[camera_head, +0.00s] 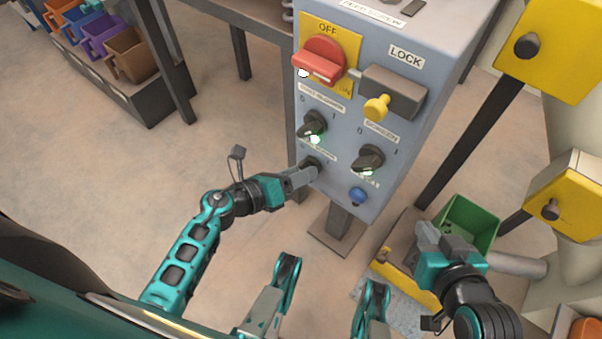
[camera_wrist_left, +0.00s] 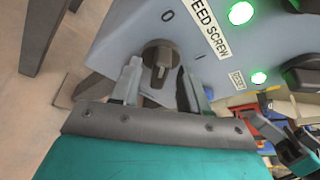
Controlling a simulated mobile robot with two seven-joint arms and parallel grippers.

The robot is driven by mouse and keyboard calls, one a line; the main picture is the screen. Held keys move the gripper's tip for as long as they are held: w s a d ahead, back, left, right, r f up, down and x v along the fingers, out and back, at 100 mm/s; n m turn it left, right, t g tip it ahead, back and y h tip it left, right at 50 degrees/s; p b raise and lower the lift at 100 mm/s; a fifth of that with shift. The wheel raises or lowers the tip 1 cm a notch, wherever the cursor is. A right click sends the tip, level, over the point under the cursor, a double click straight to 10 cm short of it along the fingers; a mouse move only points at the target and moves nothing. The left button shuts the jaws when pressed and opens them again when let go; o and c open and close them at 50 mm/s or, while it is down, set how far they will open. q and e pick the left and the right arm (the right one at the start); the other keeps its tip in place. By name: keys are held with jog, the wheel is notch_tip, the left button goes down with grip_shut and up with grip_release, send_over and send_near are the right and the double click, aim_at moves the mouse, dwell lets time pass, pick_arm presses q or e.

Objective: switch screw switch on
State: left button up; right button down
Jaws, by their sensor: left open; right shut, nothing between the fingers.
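The feed screw switch (camera_wrist_left: 160,62) is a dark rotary knob on the blue-grey control box. In the left wrist view it sits between the two fingers of my left gripper (camera_wrist_left: 162,88), which is open around it with gaps on both sides. A 0 mark and the FEED SCREW label (camera_wrist_left: 217,30) are beside it. In the head view my left gripper (camera_head: 310,170) reaches the lower left of the panel and partly hides the knob. My right gripper (camera_head: 426,233) is shut and empty, right of the box near a green bin.
The control box (camera_head: 390,215) also carries a red OFF handle (camera_head: 320,60), a yellow lock knob (camera_head: 376,107), two other rotary switches (camera_head: 312,124) (camera_head: 368,158) and a blue button (camera_head: 358,196). Green lamps glow by those switches. The green bin (camera_head: 470,222) stands right of the box.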

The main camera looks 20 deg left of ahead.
pick_arm(q)
jog(key=shift+w+d+f, duration=0.15)
jog(key=shift+w+d, duration=0.05)
jog(key=shift+w, duration=0.1)
jog(key=shift+c, duration=0.2)
grip_shut()
